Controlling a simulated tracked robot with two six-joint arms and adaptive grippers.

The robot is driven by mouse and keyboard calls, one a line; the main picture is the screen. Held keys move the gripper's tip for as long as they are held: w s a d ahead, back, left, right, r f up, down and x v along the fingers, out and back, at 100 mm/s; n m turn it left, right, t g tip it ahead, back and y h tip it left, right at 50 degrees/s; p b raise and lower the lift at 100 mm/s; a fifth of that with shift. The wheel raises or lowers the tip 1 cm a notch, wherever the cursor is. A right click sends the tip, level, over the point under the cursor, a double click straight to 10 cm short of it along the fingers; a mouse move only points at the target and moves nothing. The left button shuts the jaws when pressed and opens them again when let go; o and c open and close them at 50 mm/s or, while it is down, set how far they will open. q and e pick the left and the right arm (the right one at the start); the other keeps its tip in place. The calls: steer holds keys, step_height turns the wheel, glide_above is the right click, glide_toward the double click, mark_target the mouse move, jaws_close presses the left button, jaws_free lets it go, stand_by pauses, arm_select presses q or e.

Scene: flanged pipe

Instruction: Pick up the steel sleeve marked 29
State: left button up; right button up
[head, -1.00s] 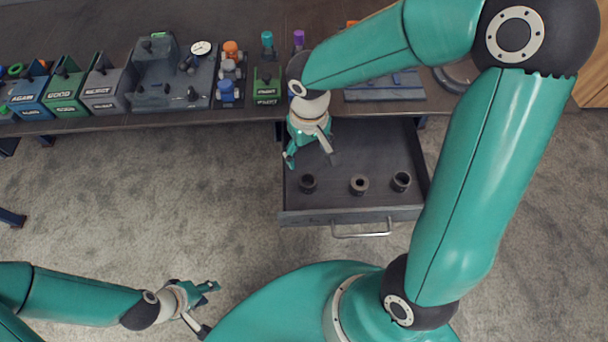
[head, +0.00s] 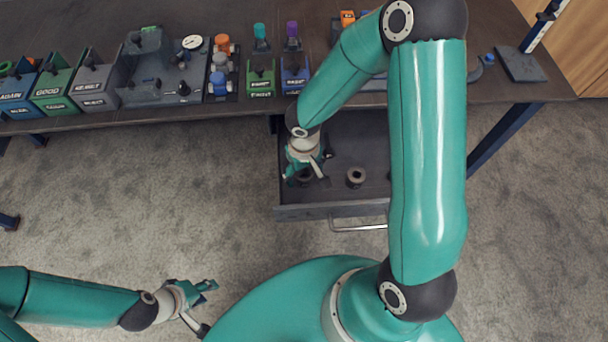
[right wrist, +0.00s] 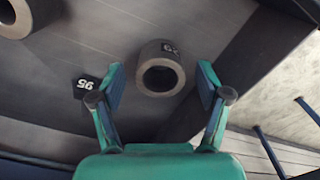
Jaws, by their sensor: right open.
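The steel sleeve marked 29 (right wrist: 175,57) is a short dark grey ring with a lighter end face and a black label, seen ahead of and between my right fingers in the right wrist view. In the head view a sleeve (head: 305,176) sits in the open drawer (head: 335,211), partly hidden by my right gripper (head: 306,181). My right gripper (right wrist: 161,84) is open and empty, its fingers spread on either side of the sleeve. My left gripper (head: 207,307) is open and empty over the floor, away from the drawer.
Another sleeve (head: 355,177) stands in the drawer to the right; one also shows in the right wrist view (right wrist: 16,18). A black tag, apparently 95 (right wrist: 86,85), is by a finger. The workbench (head: 190,113) holds bins and fixtures above the drawer.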

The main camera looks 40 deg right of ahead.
steer(key=shift+f, duration=0.65)
jaws_close()
steer(key=shift+r, duration=0.2)
